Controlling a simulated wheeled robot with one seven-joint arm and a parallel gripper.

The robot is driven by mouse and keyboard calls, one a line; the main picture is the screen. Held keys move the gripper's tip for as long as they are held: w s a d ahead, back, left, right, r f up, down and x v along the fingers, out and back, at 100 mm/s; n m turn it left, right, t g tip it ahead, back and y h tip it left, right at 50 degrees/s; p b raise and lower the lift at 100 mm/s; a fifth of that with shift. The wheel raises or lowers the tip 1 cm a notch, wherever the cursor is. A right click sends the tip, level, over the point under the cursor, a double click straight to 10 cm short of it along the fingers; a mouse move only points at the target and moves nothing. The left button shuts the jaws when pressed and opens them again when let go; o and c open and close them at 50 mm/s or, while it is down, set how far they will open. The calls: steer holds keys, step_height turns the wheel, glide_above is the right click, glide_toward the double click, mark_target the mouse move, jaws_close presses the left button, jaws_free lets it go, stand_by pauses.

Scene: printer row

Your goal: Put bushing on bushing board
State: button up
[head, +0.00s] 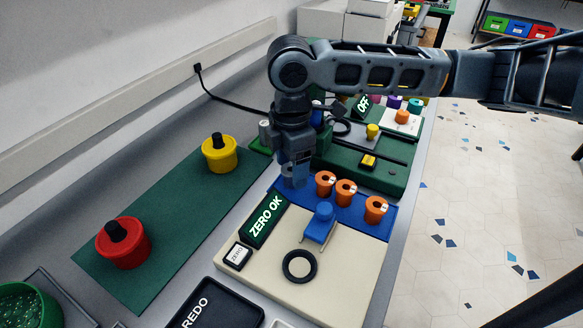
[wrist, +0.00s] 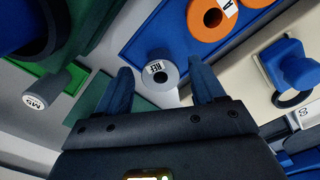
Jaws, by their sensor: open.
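The blue bushing board (head: 345,212) lies beyond the beige gauge, with three orange bushings (head: 346,192) standing along it. It also shows in the wrist view (wrist: 140,36), with an orange bushing marked A (wrist: 208,18). A grey bushing marked REF (wrist: 158,68) is at the board's left end. My gripper (head: 293,182) points down there, and its fingers hide most of the grey bushing in the head view. In the wrist view my gripper (wrist: 162,86) is open, one finger on each side of the grey bushing. I cannot tell whether they touch it.
The beige gauge (head: 345,265) with a "ZERO OK" display, blue slide and black ring (head: 299,266) stands in front. A green mat (head: 175,220) with yellow (head: 222,158) and red pots (head: 124,246) lies left. A grey M5 piece (wrist: 46,88) stands close by. A green fixture (head: 390,160) stands behind.

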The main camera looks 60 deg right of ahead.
mark_target(291, 169)
step_height(291, 169, up, 11)
steer(key=shift+f, duration=0.15)
